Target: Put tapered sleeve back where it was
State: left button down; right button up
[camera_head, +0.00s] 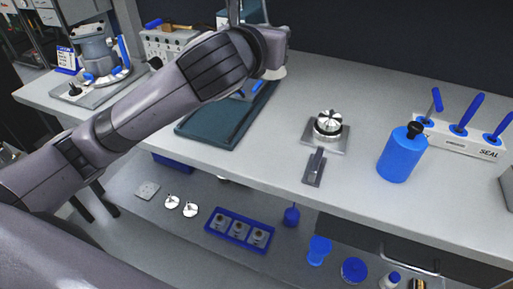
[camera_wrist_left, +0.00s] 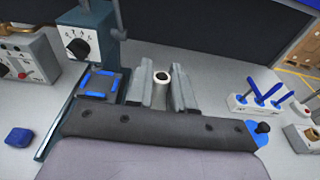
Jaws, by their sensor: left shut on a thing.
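The likely tapered sleeve (camera_wrist_left: 161,78), a pale ring-ended part with a dark bore, shows in the left wrist view between the two grey fingers of my left gripper (camera_wrist_left: 164,86). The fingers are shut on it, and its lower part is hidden. In the head view my left arm reaches across the bench from the left to the teal-based machine (camera_head: 208,128); its fingertips and the sleeve are hidden there. In the left wrist view a dark plate with blue edges (camera_wrist_left: 99,84) lies left of the fingers. My right gripper is in neither view.
A metal fixture with a round, slotted top (camera_head: 328,124) stands mid-bench. A blue bottle (camera_head: 401,155) and the SEAL rack with blue-handled tools (camera_head: 462,136) stand at right. A blue tray with housings (camera_head: 237,230) is on the lower shelf. Bench between machine and fixture is clear.

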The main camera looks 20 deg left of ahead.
pick_arm(q)
notch_tip(320, 180, down, 20)
jog(key=b, duration=0.4)
jog(key=shift+f, duration=0.15)
jog(key=c, duration=1)
grip_release()
jog(key=shift+f, duration=0.1)
